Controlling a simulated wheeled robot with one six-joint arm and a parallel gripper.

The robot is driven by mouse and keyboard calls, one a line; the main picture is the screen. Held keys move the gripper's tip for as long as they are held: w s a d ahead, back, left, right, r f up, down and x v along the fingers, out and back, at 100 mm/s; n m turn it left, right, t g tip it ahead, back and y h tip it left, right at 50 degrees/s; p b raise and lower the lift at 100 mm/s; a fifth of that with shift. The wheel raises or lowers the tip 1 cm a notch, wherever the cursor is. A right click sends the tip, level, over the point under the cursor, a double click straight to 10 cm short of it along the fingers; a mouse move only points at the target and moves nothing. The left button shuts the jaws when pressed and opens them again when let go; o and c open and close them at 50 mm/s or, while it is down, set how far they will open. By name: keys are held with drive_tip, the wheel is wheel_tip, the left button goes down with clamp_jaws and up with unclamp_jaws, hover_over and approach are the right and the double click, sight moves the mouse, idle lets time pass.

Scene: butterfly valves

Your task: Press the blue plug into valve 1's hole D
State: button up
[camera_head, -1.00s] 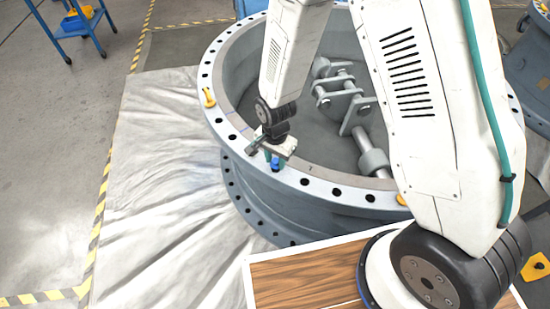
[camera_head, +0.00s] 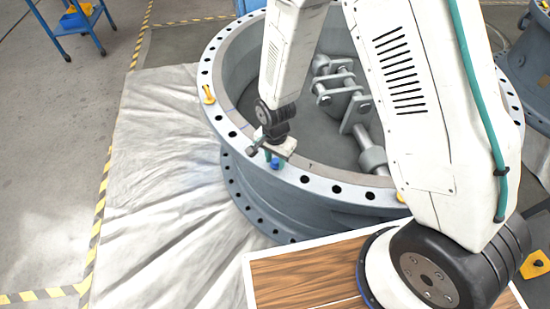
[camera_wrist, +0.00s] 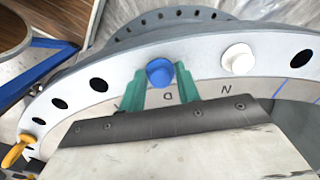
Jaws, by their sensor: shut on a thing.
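The blue plug (camera_wrist: 159,72) is between the teal fingertips of my gripper (camera_wrist: 160,88) in the wrist view. My gripper is shut on it. The hole under the plug is hidden, and I cannot tell how deep the plug sits. In the head view, my gripper (camera_head: 273,155) and the blue plug (camera_head: 275,164) are at the near-left rim of the valve (camera_head: 320,184).
A white plug (camera_wrist: 238,59) sits in the flange to the right, near a letter N. Dark open holes line the flange. A yellow fitting (camera_wrist: 17,151) is on the rim at the left. The valve's disc and shaft (camera_head: 345,100) lie inside the ring.

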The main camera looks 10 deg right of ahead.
drive_tip(key=shift+f, duration=0.45)
drive_tip(key=o, duration=1.5)
drive_tip(key=shift+o, duration=0.2)
drive_tip(key=shift+r, duration=0.1)
drive_tip(key=shift+r, duration=2.9)
